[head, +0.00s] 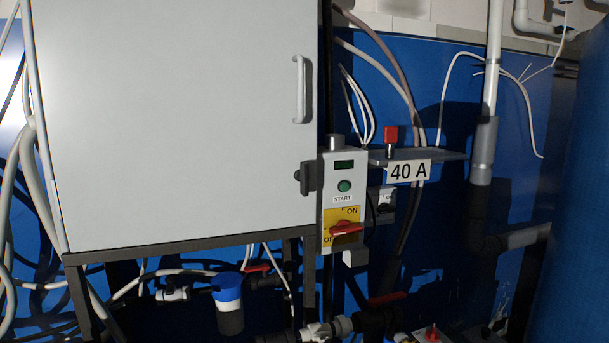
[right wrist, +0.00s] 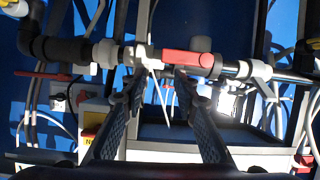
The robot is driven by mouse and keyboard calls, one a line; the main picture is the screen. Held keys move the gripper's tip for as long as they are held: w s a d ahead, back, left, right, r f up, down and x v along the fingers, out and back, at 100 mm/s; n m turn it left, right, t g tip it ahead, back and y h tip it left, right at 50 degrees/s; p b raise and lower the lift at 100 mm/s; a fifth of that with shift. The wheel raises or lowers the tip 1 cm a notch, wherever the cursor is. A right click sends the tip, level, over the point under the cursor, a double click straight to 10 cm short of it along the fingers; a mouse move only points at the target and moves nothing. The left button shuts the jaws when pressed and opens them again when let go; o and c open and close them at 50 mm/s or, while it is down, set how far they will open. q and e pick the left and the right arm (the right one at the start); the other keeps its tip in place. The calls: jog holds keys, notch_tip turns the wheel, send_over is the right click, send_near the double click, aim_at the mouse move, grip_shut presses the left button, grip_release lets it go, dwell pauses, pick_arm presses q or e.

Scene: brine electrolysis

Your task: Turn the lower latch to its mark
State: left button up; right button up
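A dark grey latch (head: 308,179) sits at the lower right edge of the large pale cabinet door (head: 180,120) in the head view. The door looks shut. The latch's mark is too small to make out, and no other latch shows. My right gripper (right wrist: 158,86) shows only in the right wrist view, with its two fingers apart and nothing gripped between them. It points at piping with a red lever (right wrist: 188,62), away from the latch as far as I can tell. My left gripper is not in view.
A control box (head: 342,165) with a START button and a red rotary switch (head: 346,229) stands close right of the latch. A door handle (head: 299,90) is above. A shelf with a 40 A sign (head: 408,171) is right. Pipes and a blue-capped vessel (head: 227,284) crowd below.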

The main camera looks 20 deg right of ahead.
jog(key=w+d+r+t, duration=0.1)
jog(key=w+r+t, duration=0.3)
jog(key=r, duration=0.7)
jog(key=w+r+t, duration=0.2)
jog(key=w+r, duration=0.3)
jog(key=r, duration=0.5)
jog(key=t, duration=0.3)
send_near(306, 174)
jog(key=x, duration=0.4)
jog(key=shift+w+r+m, duration=0.1)
jog(key=shift+r+m, duration=0.1)
jog(key=shift+m, duration=0.2)
jog(key=shift+x, duration=3.55)
jog(key=shift+w+f, duration=0.1)
jog(key=shift+f, duration=0.05)
grip_shut()
